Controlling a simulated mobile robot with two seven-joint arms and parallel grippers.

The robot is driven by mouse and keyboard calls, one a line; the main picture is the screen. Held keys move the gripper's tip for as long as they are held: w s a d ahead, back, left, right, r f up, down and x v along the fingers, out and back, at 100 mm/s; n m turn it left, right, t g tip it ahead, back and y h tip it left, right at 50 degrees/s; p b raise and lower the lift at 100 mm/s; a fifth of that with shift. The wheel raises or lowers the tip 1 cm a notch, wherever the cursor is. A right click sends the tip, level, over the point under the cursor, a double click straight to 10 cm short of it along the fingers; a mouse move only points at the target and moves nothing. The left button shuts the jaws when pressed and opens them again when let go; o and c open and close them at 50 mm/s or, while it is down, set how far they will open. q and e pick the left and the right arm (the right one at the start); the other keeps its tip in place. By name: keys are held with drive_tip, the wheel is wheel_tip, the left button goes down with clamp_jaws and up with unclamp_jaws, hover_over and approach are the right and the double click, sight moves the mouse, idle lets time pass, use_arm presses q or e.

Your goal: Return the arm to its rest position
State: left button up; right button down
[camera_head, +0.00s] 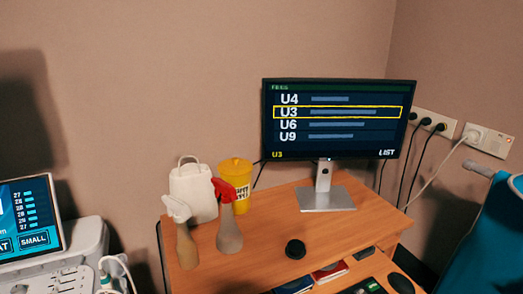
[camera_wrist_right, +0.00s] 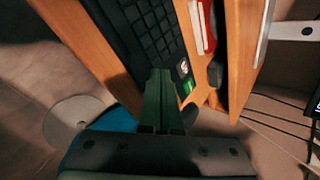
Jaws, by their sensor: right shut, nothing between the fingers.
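My right gripper (camera_wrist_right: 161,98) shows in the right wrist view. Its two dark green fingers are together with nothing between them. They point toward a black keyboard (camera_wrist_right: 150,28) on a wooden desk, and the fingertips overlap the keyboard's near end in the picture. I cannot tell whether they touch anything. Neither arm shows in the head view, and my left gripper is not in view.
A blue padded surface (camera_head: 495,245) is at right. An ultrasound-like console (camera_head: 65,258) is at left.

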drive_tip(key=s+a+f+n, duration=0.1)
drive_tip(key=s+a+n, duration=0.5)
drive_tip(key=s+n, duration=0.4)
drive_tip(key=s+a+f+n+y+p, duration=0.1)
drive_tip(key=s+a+n, duration=0.6)
drive_tip(key=s+n, duration=0.4)
drive_tip(key=shift+n+p, duration=0.3)
drive_tip(key=shift+n, duration=0.2)
drive_tip(key=shift+w+f, duration=0.1)
idle(1.6)
